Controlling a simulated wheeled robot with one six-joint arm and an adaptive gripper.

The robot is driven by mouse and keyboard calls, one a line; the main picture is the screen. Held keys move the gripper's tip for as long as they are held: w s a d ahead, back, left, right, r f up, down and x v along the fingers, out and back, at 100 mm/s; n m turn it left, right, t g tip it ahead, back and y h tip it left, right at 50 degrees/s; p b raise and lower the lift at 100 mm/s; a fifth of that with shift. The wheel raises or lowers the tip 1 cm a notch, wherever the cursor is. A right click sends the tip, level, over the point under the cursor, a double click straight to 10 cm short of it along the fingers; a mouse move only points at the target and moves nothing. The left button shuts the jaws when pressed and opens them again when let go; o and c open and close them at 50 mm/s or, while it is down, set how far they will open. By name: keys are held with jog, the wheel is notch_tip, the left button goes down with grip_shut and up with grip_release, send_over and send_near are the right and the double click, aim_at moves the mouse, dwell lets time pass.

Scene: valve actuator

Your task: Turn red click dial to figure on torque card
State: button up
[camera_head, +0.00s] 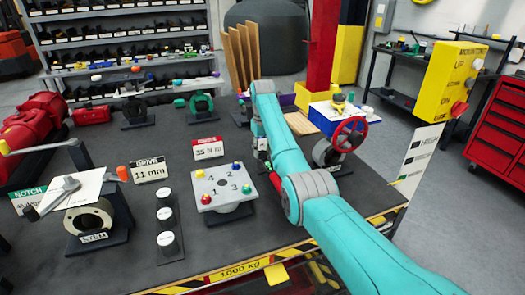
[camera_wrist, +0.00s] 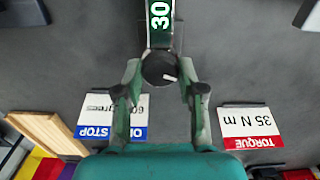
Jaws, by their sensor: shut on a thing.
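The torque card (camera_head: 207,149) stands on the dark bench with a red header and reads 35 N m. It shows upside down in the wrist view (camera_wrist: 250,125). In the wrist view, my gripper (camera_wrist: 160,75) has its fingers closed around the sides of a dark round knob (camera_wrist: 159,69) with a short white mark.
A numbered plate (camera_head: 222,186) with coloured knobs stands left of my arm. A red handwheel (camera_head: 350,134) stands to the right. A STOP card (camera_wrist: 112,118) lies left of my gripper in the wrist view. Bare bench shows between the cards.

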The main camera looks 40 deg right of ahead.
aim_at(263, 152)
jog(key=m, duration=0.4)
jog(key=shift+m, duration=1.9)
jog(key=o, duration=1.2)
jog(key=shift+c, duration=0.2)
jog(key=shift+r, duration=0.15)
jog(key=shift+r, duration=3.6)
